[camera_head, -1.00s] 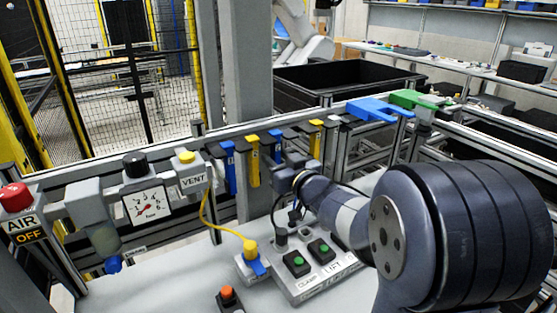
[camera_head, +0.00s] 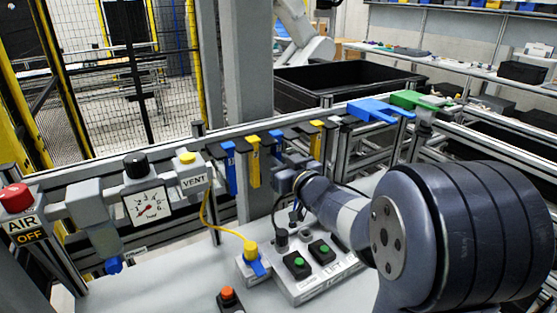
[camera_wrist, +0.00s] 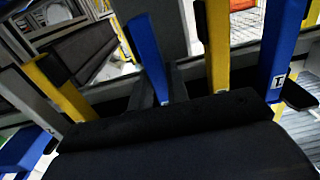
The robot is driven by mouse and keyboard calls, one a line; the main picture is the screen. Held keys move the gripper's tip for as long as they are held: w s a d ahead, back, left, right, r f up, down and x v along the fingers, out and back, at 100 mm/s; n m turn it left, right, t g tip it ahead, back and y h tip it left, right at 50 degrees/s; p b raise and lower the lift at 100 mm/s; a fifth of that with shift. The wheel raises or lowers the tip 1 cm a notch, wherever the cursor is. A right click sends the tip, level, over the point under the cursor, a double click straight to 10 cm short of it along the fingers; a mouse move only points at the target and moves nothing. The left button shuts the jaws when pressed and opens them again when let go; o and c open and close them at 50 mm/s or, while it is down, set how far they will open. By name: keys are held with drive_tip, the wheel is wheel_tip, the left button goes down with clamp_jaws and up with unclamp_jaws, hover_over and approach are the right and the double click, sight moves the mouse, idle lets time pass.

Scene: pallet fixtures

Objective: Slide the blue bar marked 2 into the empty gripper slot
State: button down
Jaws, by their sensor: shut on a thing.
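A blue bar (camera_wrist: 146,45) stands upright in the middle of the wrist view, between the dark fingers of my gripper (camera_wrist: 160,90). My gripper is shut on this bar. No number shows on it in this view. In the head view its blue top (camera_head: 276,144) shows at the rail, beside my gripper (camera_head: 284,165); the fingertips are hard to make out there. A yellow bar (camera_wrist: 216,45) stands to its right, then a blue bar marked 1 (camera_wrist: 281,50). The slot is not clearly visible; the dark gripper body hides the lower ends of the bars.
The rail also carries a blue bar (camera_head: 231,168), a yellow bar (camera_head: 253,168) and, farther right, another yellow bar (camera_head: 316,140). A grey button box (camera_head: 318,278) and a yellow plug (camera_head: 250,249) with its cable sit below. A pressure gauge (camera_head: 148,204) is at left.

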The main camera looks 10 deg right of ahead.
sight(279, 159)
drive_tip(key=shift+r, duration=0.15)
drive_tip(key=shift+s, duration=0.1)
drive_tip(key=shift+p+v, duration=0.55)
drive_tip(key=shift+v, duration=2.3)
drive_tip(key=shift+s, duration=0.1)
drive_tip(key=shift+p, duration=0.4)
